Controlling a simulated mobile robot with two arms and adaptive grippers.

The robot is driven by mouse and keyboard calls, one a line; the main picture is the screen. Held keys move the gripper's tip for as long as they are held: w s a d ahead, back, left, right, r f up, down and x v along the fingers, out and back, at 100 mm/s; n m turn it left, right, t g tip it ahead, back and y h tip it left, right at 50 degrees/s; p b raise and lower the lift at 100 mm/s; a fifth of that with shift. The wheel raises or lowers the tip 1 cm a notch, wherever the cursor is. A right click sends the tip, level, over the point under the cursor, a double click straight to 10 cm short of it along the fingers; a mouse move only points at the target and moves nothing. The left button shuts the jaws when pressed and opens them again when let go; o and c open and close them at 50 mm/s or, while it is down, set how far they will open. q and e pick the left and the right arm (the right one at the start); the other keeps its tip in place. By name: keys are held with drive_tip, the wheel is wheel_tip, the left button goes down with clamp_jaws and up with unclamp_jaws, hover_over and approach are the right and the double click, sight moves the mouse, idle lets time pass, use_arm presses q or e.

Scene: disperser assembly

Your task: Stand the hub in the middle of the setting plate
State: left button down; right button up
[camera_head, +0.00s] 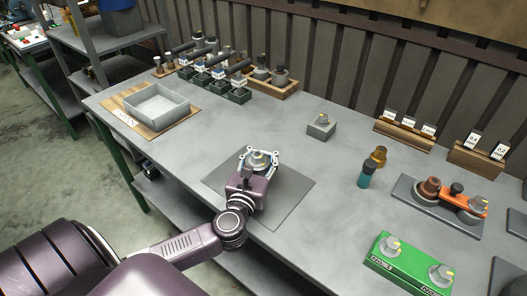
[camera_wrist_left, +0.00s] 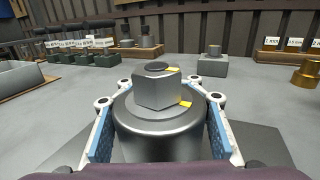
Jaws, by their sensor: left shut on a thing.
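The hub (camera_head: 258,158) is a grey metal cylinder with a hexagonal top and yellow marks. My left gripper (camera_head: 258,163) is shut on it, and the hub is upright. In the left wrist view the hub (camera_wrist_left: 158,125) stands between the two blue-padded fingers (camera_wrist_left: 160,130). The setting plate (camera_head: 289,194) is a flat dark grey square on the bench; the hub appears over its far part in the head view. My gripper hides the hub's lower end, so I cannot tell whether it touches the plate. My right gripper is not in view.
A grey block with a knob (camera_head: 321,126) stands beyond the plate. A teal and amber tool (camera_head: 370,171), an orange-topped fixture (camera_head: 460,205) and a green box (camera_head: 409,262) are to the right. A grey tray (camera_head: 155,106) is at the left. Bench around the plate is clear.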

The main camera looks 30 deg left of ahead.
sight(258, 172)
use_arm(q)
drive_tip(key=c, duration=1)
unclamp_jaws()
drive_tip(key=shift+c, duration=0.2)
drive_tip(key=shift+r, duration=0.1)
drive_tip(key=v, duration=1.1)
drive_tip(key=shift+s+d, duration=0.15)
drive_tip(key=shift+s, duration=0.35)
